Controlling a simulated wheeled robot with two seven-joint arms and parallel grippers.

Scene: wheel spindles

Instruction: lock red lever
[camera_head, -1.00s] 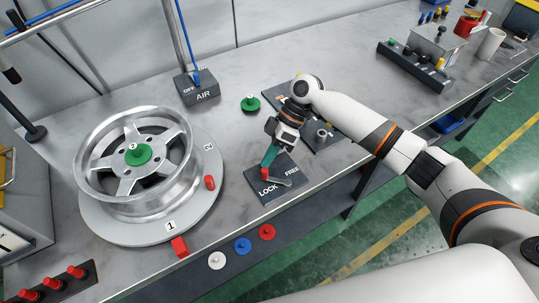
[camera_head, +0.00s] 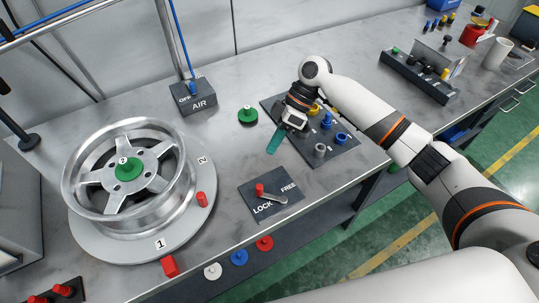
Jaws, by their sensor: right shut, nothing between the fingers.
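The red lever (camera_head: 260,189) is a red upright knob on a grey arm, mounted on a dark plate (camera_head: 246,201) marked LOCK and FREE. The knob stands just above the word LOCK, at the plate's left half. The grey arm runs right from it toward the plate's front middle. My right gripper (camera_head: 272,146) has green fingers. It is shut and empty, behind and above the lever plate, clear of the knob. My left gripper is not in view.
A silver wheel (camera_head: 98,205) with a green cap lies on a round turntable at left. A dark board (camera_head: 334,157) with blue and grey parts is right of the gripper. An AIR box (camera_head: 197,97) and a green knob (camera_head: 247,115) are behind. Coloured buttons (camera_head: 239,258) line the front edge.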

